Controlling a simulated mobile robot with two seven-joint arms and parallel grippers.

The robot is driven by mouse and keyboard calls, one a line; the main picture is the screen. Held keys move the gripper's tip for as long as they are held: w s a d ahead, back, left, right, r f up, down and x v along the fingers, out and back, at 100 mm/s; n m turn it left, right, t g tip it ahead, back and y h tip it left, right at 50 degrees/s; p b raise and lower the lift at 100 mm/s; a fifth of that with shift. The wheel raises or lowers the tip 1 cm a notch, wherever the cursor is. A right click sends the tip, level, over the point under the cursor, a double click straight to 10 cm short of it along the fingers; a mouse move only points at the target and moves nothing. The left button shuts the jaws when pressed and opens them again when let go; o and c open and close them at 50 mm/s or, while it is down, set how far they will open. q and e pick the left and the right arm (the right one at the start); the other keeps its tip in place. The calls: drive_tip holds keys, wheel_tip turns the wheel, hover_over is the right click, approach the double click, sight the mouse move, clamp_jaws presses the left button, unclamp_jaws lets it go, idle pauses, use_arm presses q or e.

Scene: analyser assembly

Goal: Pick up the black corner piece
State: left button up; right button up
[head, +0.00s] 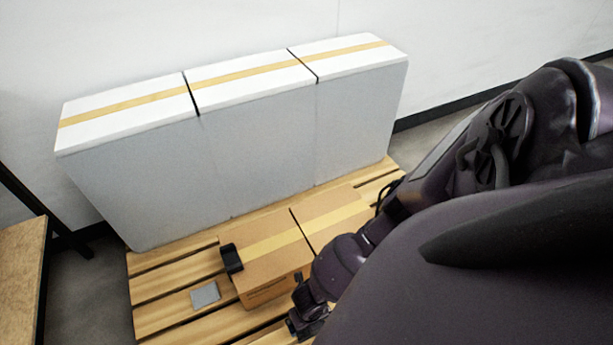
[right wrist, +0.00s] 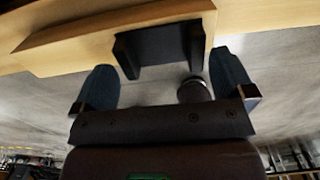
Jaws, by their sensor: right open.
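A black corner piece (head: 231,258) sits on the left edge of a cardboard box (head: 262,250) on the pallet. In the right wrist view a black bracket-shaped piece (right wrist: 160,48) sits against a tan edge, just beyond the fingertips; I cannot tell if it is the same piece. My right gripper (head: 307,322) is low beside the box's near right side, partly hidden by my arm. In the right wrist view my right gripper (right wrist: 162,64) is open, its two fingers apart with nothing held between them. My left gripper is not in view.
Tall white boxes (head: 260,145) with yellow tape stand along the back of the wooden pallet (head: 160,290). A small grey flat piece (head: 205,294) lies on the slats left of the cardboard box. A wooden surface (head: 20,265) is at the far left.

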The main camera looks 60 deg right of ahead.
wheel_tip(320, 180, down, 3)
drive_tip(key=shift+s+r+b, duration=0.1)
drive_tip(key=shift+r+b, duration=0.05)
drive_tip(key=shift+b, duration=0.3)
drive_tip(key=shift+r, duration=0.1)
drive_tip(key=shift+c, duration=0.2)
drive_tip(key=c, duration=0.5)
